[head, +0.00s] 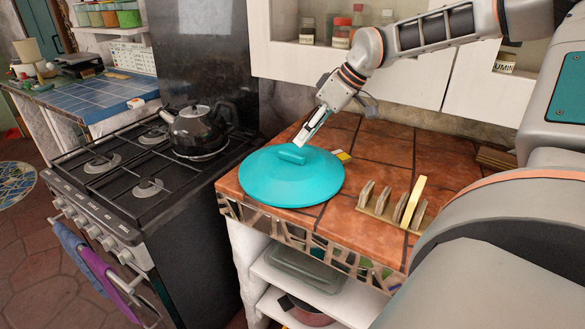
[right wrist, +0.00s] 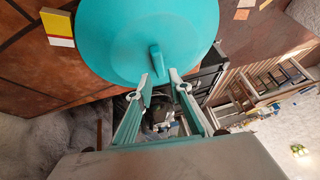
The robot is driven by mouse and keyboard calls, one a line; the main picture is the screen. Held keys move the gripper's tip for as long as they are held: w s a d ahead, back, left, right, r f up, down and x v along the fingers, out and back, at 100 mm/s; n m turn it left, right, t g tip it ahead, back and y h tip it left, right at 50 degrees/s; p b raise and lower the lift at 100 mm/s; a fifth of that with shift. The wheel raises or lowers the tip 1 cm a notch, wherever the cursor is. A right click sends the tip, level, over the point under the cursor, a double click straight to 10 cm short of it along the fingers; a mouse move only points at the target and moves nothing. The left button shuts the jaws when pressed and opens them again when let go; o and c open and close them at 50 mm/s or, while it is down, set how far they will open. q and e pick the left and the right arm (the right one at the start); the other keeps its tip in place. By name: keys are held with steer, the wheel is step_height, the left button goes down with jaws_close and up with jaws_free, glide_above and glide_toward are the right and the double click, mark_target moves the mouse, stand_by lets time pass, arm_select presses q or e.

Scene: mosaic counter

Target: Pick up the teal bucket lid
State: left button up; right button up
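The teal bucket lid (head: 265,178) lies flat on the tiled counter, with its bar handle (head: 292,154) on top. My right gripper (head: 306,135) points down at the handle from behind and above. In the right wrist view the lid (right wrist: 125,35) fills the upper middle. There my right gripper (right wrist: 161,82) is open, its two fingertips apart, with the handle (right wrist: 156,60) just beyond and between them. I cannot tell whether they touch it. The lid's far underside is hidden. My left gripper is in neither view.
The tiled counter (head: 385,150) holds a wooden rack (head: 395,207) right of the lid and a yellow-and-white item (head: 342,156) behind it. The stove (head: 140,190) with a dark kettle (head: 198,128) stands left. White cabinets (head: 400,82) hang behind. The counter's front edge is close to the lid.

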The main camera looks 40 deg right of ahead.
mark_target(293, 153)
steer(key=x, duration=0.5)
steer(key=shift+f, duration=0.25)
steer(key=shift+w+a+f, duration=0.1)
steer(key=shift+w+f, duration=0.05)
steer(key=shift+f, duration=0.1)
steer(key=shift+r, duration=0.1)
jaws_close()
